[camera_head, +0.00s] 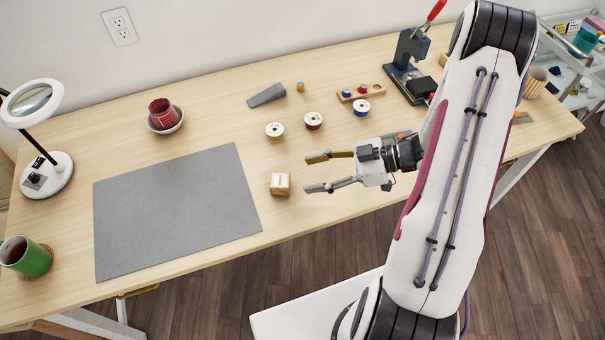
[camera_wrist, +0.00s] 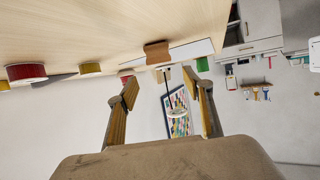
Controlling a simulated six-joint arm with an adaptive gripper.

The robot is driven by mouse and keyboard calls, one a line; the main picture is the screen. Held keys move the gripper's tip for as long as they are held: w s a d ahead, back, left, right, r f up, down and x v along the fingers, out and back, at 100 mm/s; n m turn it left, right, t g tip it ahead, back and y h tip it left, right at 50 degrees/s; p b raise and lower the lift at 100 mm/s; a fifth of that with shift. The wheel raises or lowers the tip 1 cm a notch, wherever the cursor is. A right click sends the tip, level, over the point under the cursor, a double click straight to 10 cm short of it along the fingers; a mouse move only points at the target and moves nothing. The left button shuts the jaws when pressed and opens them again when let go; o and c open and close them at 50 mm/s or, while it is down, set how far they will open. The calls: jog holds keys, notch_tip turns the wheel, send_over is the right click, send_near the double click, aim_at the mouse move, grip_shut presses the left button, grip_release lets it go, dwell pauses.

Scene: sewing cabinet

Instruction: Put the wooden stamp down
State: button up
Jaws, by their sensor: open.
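The wooden stamp (camera_head: 280,184) is a small light-wood block standing on the table just off the right edge of the grey mat. In the wrist view, what looks like the stamp is a brown block (camera_wrist: 157,52) against the tabletop, which appears at the top of that picture. My gripper (camera_head: 308,174) is open and empty, to the right of the stamp, with its fingers pointing left towards it. A gap shows between the fingertips and the stamp. In the wrist view the two fingers (camera_wrist: 160,85) are spread apart with nothing between them.
The grey mat (camera_head: 170,210) lies bare. Behind my gripper stand a yellow spool (camera_head: 274,130), a red spool (camera_head: 313,120) and a blue spool (camera_head: 361,106). A grey wedge (camera_head: 267,95) and a press (camera_head: 408,75) are farther back. A green mug (camera_head: 30,262) stands at the left.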

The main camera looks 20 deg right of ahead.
jog(key=shift+v, duration=1.25)
jog(key=shift+w, duration=0.15)
jog(key=w+d+r+m+t+h, duration=0.2)
jog(key=w+d+r+t+h, duration=0.3)
jog(key=w+r+h, duration=0.55)
jog(key=d+r+m+h, duration=0.4)
jog(key=d+r+m, duration=0.1)
jog(key=r, duration=0.6)
jog(key=s+a+r+m+g+h, duration=0.1)
jog(key=s+a+r+m, duration=0.15)
jog(key=s, duration=0.25)
jog(key=s+a+r+m+g+h, duration=0.1)
jog(key=s+r+m, duration=0.1)
jog(key=s+r, duration=0.25)
jog(key=s+a+f+m+g+y, duration=0.1)
jog(key=s+a+y, duration=0.1)
jog(key=s+a, duration=0.4)
jog(key=s+a+f+m+g+y, duration=0.1)
jog(key=s+a, duration=0.5)
jog(key=s, duration=0.6)
jog(key=shift+a+g+y, duration=0.3)
jog(key=shift+a+y, duration=0.1)
jog(key=shift+y, duration=0.15)
